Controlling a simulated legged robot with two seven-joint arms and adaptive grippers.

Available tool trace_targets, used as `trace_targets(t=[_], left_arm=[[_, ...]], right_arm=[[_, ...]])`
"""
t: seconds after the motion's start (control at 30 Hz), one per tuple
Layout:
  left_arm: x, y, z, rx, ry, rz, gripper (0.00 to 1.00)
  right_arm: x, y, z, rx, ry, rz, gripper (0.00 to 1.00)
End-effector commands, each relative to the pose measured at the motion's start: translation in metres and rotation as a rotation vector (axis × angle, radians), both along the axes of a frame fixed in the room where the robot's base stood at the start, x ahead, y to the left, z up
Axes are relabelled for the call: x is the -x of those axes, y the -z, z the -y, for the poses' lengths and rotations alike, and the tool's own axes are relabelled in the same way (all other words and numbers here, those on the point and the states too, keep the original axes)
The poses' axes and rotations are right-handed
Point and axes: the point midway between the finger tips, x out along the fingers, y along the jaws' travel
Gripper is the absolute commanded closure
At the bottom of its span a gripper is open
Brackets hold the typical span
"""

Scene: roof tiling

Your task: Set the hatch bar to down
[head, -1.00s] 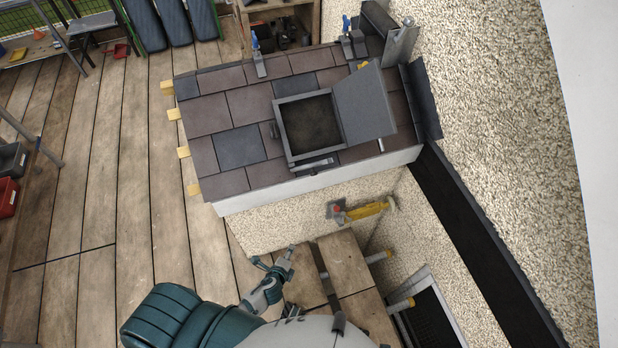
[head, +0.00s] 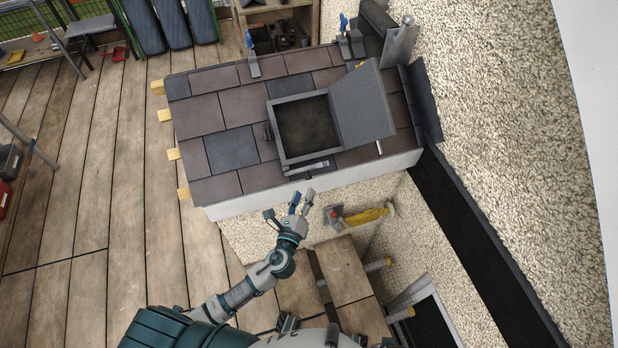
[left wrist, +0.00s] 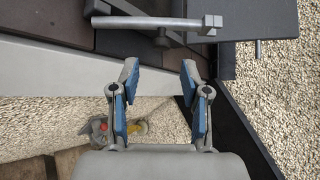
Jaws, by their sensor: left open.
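The roof hatch (head: 272,130) has its lid (head: 362,105) swung open to the right over a dark opening. The hatch bar (head: 306,169) is a light grey bar along the near edge of the hatch. In the left wrist view the bar (left wrist: 150,22) runs level across the top, with a block at its right end and a dark bracket under it. My left gripper (head: 301,198) is open and empty, just below the roof's near edge. In the left wrist view its blue-padded fingers (left wrist: 160,75) point toward the bar, apart from it. My right gripper is not in view.
Brown and grey shingles (head: 220,115) cover the small roof, with a white edge board (head: 330,182) in front. A yellow-handled tool (head: 362,216) lies below the roof. A pebbled wall (head: 500,120) stands on the right.

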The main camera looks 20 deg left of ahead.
Motion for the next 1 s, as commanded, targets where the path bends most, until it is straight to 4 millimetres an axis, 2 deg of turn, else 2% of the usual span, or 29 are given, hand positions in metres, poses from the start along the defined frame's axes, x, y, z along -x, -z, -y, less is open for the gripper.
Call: trace_targets(t=[0.1,0.3,0.5,0.73,0.77,0.93,1.0], left_arm=[[-0.028,0.0,-0.001,0.0,0.0,0.001,0.54],[-0.059,0.001,-0.001,0.001,0.0,0.0,0.54],[-0.071,0.001,-0.001,0.002,0.001,-0.001,0.54],[-0.071,0.001,-0.001,0.002,0.001,-0.001,0.54],[-0.071,0.001,-0.001,0.002,0.001,-0.001,0.56],[-0.071,0.001,-0.001,0.002,0.001,-0.001,0.99],[-0.071,0.001,-0.001,0.002,0.001,-0.001,1.0]], right_arm=[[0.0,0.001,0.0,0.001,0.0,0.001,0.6],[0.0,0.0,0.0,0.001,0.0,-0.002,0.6],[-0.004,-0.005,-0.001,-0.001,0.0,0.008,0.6],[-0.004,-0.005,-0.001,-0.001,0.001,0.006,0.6],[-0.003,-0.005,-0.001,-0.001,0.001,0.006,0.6],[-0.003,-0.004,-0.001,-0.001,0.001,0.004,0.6],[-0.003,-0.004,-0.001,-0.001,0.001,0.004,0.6]])
